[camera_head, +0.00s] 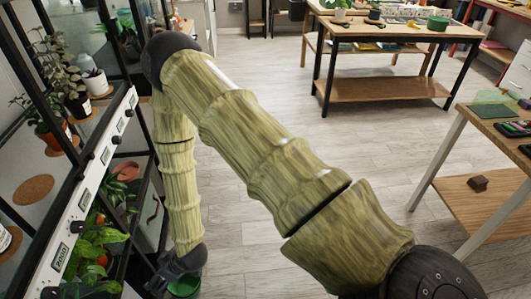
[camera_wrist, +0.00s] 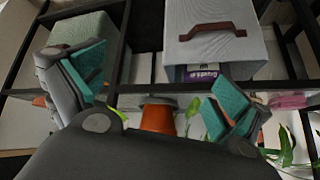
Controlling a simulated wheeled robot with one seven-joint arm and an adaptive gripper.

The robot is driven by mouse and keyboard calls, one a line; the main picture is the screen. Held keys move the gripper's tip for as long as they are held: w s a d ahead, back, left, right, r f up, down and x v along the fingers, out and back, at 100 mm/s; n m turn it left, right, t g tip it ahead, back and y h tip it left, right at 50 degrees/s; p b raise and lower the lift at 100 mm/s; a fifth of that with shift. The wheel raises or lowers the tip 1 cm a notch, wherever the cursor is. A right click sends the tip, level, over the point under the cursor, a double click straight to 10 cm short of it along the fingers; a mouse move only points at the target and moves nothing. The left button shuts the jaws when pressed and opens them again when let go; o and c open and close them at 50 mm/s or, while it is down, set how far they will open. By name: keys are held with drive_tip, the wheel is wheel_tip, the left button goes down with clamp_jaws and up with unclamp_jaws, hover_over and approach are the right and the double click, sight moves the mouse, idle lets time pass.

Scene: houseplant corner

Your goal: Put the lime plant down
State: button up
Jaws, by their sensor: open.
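My gripper (camera_wrist: 163,88) is open, with its two teal-padded fingers spread wide in the wrist view. A terracotta pot (camera_wrist: 157,118) shows between and beyond the fingers, apart from both pads; its lower part is hidden by the gripper body. Green leaves (camera_wrist: 287,146) show at the right of that view. In the head view my gripper (camera_head: 178,272) hangs low beside the shelf, its fingers hard to make out. A bright green leafy plant (camera_head: 92,247) stands on the lower shelf to its left. I cannot tell for certain which plant is the lime one.
The black-framed shelf (camera_head: 139,168) holds several potted plants and an empty brown saucer (camera_head: 34,189). A green round object (camera_head: 185,286) lies below the gripper. A grey box with a brown handle (camera_wrist: 213,40) sits behind. Floor (camera_head: 270,75) is clear toward the tables.

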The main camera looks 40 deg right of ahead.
drive_tip(key=s+d+f+m+g+h, duration=0.2)
drive_tip(key=s+d+m+g, duration=0.1)
drive_tip(key=s+d, duration=0.7)
drive_tip(key=s+d+f+m+g+h, duration=0.1)
drive_tip(key=s+d+m+g+h, duration=0.1)
drive_tip(key=s+d, duration=0.9)
drive_tip(key=s+m+h, duration=0.1)
drive_tip(key=s, duration=0.5)
drive_tip(key=shift+s+f+g, duration=0.35)
drive_tip(key=shift+s+g, duration=0.05)
